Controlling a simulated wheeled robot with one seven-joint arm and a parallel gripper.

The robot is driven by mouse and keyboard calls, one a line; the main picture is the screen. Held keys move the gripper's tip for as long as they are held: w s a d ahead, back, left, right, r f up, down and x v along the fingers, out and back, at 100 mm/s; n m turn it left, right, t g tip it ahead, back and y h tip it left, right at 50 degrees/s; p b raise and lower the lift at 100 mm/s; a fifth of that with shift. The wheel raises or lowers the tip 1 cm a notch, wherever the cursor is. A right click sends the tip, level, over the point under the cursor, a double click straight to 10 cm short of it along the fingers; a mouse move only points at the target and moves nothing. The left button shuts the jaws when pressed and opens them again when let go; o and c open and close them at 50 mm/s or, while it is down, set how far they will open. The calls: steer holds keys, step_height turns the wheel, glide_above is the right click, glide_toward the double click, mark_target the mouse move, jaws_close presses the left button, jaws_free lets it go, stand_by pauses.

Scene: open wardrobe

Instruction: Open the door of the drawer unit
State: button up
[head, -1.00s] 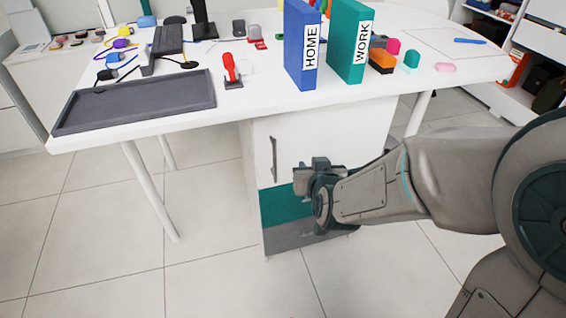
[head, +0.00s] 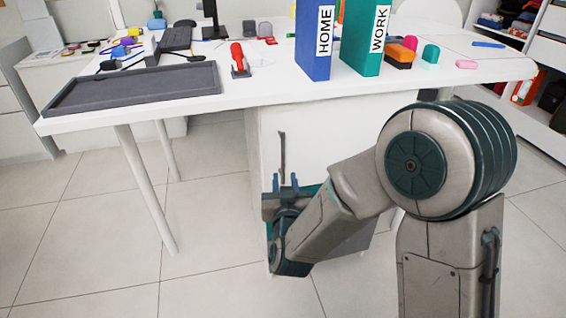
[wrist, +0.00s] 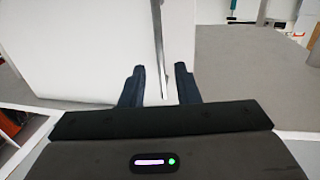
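The drawer unit's white door (head: 305,137) stands under the table. It looks closed in the head view, and it also shows in the wrist view (wrist: 95,45). A thin vertical bar handle (head: 282,157) is at the door's left side. My gripper (head: 283,181) is at the handle's lower end, with its fingers pointing up. In the wrist view the two dark fingers (wrist: 160,85) are apart, and the handle's lower end (wrist: 159,50) shows between them with gaps on both sides. My arm hides the unit's lower right part.
The white table (head: 130,112) above holds a grey tray (head: 140,88), a blue HOME binder (head: 314,42), a teal WORK binder (head: 364,40) and small items. A table leg (head: 147,190) stands to the left. The floor between leg and unit is clear.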

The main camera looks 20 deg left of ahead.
mark_target(283, 162)
steer(key=b+x, duration=0.1)
steer(key=x, duration=0.7)
steer(key=shift+w+a, duration=0.1)
steer(key=shift+w, duration=0.15)
jaws_close()
